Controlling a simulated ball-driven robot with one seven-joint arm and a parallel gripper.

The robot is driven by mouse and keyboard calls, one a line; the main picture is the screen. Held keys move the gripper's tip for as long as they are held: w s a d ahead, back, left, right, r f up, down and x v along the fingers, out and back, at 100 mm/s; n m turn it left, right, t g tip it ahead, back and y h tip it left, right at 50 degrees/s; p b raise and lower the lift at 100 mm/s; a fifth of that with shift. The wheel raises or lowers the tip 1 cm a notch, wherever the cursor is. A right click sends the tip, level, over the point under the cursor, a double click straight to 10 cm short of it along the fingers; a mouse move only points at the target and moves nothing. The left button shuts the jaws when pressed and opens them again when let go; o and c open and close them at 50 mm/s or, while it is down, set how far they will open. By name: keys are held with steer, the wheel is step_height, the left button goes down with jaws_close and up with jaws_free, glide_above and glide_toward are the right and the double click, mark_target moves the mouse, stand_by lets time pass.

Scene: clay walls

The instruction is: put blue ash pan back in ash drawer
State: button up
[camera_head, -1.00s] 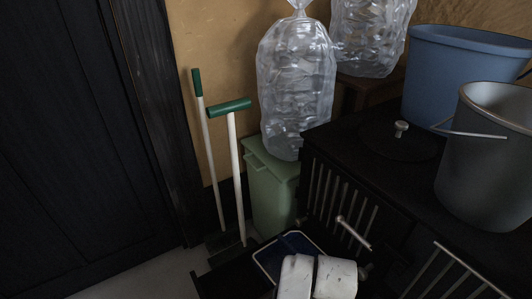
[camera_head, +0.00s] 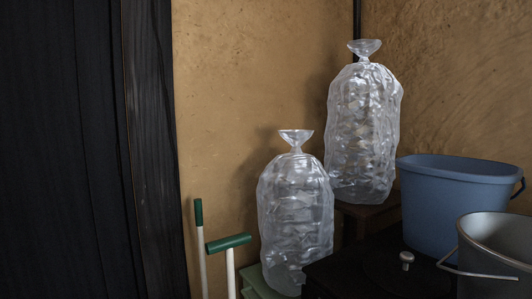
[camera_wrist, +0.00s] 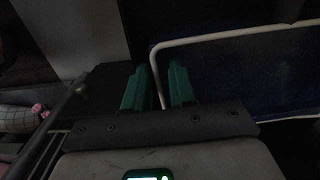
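The blue ash pan (camera_wrist: 235,70) with a pale rim shows in the wrist view, filling the right half. My gripper (camera_wrist: 158,82) has two green fingers on either side of the pan's left rim. A gap shows between the fingers, with the rim running through it, so the gripper looks open around the rim. The head view now shows neither the pan, the gripper nor the ash drawer. The wrist view is dark, and how the pan sits in the drawer cannot be told.
The black stove top (camera_head: 375,265) carries a blue bucket (camera_head: 455,205) and a grey metal bucket (camera_head: 500,255). Clear plastic bags (camera_head: 297,205) stand by the clay wall. Green-handled tools (camera_head: 229,242) lean at the left, near a dark door (camera_head: 65,150).

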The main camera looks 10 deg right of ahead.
steer(key=shift+s+d, duration=0.15)
steer(key=shift+s, duration=0.05)
